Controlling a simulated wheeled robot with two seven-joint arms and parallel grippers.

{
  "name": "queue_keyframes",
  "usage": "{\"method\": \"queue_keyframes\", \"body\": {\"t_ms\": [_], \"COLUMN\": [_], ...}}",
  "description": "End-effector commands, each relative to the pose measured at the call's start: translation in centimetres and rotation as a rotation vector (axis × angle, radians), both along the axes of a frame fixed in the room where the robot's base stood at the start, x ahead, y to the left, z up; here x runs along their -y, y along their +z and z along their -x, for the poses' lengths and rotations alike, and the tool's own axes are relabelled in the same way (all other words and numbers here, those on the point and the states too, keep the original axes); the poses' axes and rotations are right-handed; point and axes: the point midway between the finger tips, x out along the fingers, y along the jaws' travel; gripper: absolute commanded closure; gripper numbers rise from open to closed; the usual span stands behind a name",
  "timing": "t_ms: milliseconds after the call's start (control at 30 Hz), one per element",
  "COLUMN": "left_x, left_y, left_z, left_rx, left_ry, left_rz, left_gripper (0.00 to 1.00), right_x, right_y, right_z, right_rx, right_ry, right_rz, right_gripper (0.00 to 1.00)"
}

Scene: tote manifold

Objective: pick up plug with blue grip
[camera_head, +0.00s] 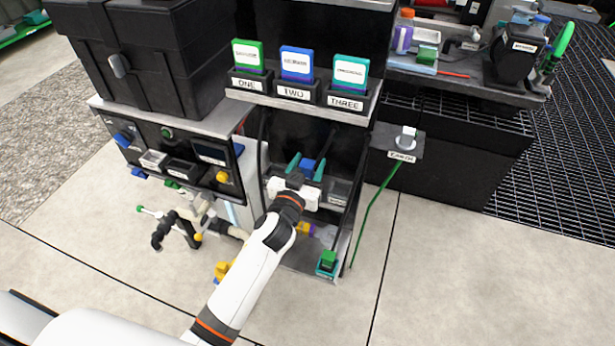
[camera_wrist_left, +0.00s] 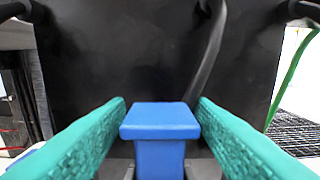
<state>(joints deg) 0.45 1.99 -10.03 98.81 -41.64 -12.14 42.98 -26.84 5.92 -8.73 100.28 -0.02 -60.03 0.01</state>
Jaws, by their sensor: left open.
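The plug's blue grip (camera_head: 308,165) shows inside the dark bay under the card shelf. In the left wrist view the blue grip (camera_wrist_left: 160,133) is a T-shaped block, wider at the top, standing in the lower middle. My left gripper (camera_head: 305,169) has teal fingers and is open, with one finger on each side of the grip. In the left wrist view the fingers (camera_wrist_left: 162,118) flank it closely; I cannot tell whether they touch it. The lower part of the plug is hidden. My right gripper is not in view.
Cards stand in slots labelled ONE (camera_head: 248,84), TWO (camera_head: 294,92) and THREE (camera_head: 345,101) above the bay. A green-topped plug (camera_head: 327,262) stands at the lower right. A green cable (camera_head: 371,218) hangs from the EARTH bracket (camera_head: 398,145). A dark cable (camera_wrist_left: 208,55) runs behind the grip.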

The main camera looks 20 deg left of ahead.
Motion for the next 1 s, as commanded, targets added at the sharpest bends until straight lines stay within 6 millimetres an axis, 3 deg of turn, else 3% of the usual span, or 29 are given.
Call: {"method": "queue_keyframes", "body": {"t_ms": [100,367,700,1000], "left_x": [0.05,0.06,0.07,0.06], "left_y": [-0.02,-0.05,-0.01,0.19], "left_z": [-1.39,-1.72,-1.69,-1.69], "left_rx": [0.000,-0.002,-0.001,0.000], "left_ry": [0.000,0.000,0.000,0.000], "left_rz": [0.001,0.001,0.001,0.001], "left_gripper": [0.51,0.51,1.00,1.00], "right_x": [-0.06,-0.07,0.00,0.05], "right_y": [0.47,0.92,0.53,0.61], "right_z": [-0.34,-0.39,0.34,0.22], "right_rx": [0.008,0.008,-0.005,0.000], "right_ry": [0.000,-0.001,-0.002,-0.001], "right_rz": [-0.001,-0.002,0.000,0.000], "right_gripper": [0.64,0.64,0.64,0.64]}}
